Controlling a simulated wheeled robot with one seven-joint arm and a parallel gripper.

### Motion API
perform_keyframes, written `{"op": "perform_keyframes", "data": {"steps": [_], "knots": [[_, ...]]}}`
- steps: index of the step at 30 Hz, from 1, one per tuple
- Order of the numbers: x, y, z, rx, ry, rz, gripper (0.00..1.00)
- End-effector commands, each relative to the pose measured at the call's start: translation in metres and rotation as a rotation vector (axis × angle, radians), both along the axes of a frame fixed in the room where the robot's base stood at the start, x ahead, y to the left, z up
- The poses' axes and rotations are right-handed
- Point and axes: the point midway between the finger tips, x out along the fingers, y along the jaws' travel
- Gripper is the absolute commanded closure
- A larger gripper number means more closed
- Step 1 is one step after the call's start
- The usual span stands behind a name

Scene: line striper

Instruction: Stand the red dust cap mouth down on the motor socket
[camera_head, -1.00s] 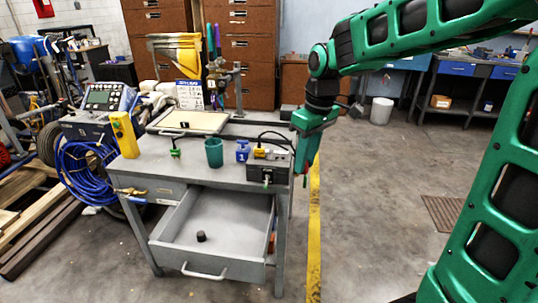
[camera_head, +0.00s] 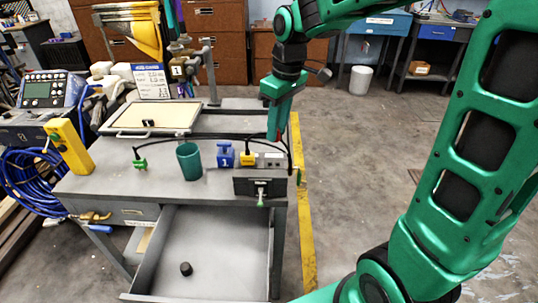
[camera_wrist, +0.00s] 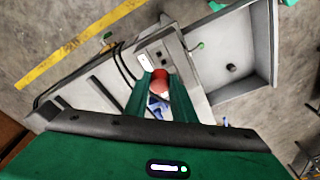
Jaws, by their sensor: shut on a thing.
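My gripper (camera_head: 275,132) is above the right part of the grey bench, behind the black-fronted socket box (camera_head: 258,187) in the head view. In the wrist view, the gripper (camera_wrist: 160,92) is shut on the red dust cap (camera_wrist: 160,79), whose rounded red side shows between the green fingers. In the head view the cap is mostly hidden by the fingers. The grey box top has dark openings (camera_head: 272,160), also visible in the wrist view (camera_wrist: 153,58). I cannot tell for certain which opening is the motor socket. The cap's mouth is hidden.
A yellow plug (camera_head: 248,158), blue block marked 1 (camera_head: 225,156) and green cup (camera_head: 189,162) stand left of the openings. Black cables run behind them. The open drawer (camera_head: 215,235) holds a small black cap (camera_head: 186,268). Floor right of the bench is clear.

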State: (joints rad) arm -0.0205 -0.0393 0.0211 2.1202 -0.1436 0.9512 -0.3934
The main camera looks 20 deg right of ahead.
Motion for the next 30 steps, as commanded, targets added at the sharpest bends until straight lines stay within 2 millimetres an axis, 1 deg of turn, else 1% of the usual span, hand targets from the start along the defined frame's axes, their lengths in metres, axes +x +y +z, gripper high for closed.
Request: {"op": "perform_keyframes", "data": {"steps": [1, 3, 7, 14, 18, 21, 27, 28, 29, 30], "knots": [[-0.001, 0.002, -0.011, 0.000, 0.006, 0.002, 0.97], [-0.001, 0.003, -0.024, 0.000, 0.005, 0.004, 0.97], [-0.001, 0.005, -0.042, 0.000, 0.004, 0.008, 0.97], [-0.001, 0.005, -0.057, -0.001, 0.003, 0.009, 0.97], [-0.001, 0.005, -0.076, -0.001, 0.005, 0.008, 0.97], [-0.001, 0.005, -0.086, 0.000, 0.004, 0.008, 0.97], [-0.001, 0.005, -0.087, 0.000, 0.001, 0.008, 0.97], [-0.001, 0.005, -0.087, 0.000, 0.001, 0.008, 0.70], [-0.001, 0.005, -0.087, 0.000, 0.001, 0.008, 0.63], [-0.001, 0.005, -0.087, 0.000, 0.001, 0.008, 0.58]]}}
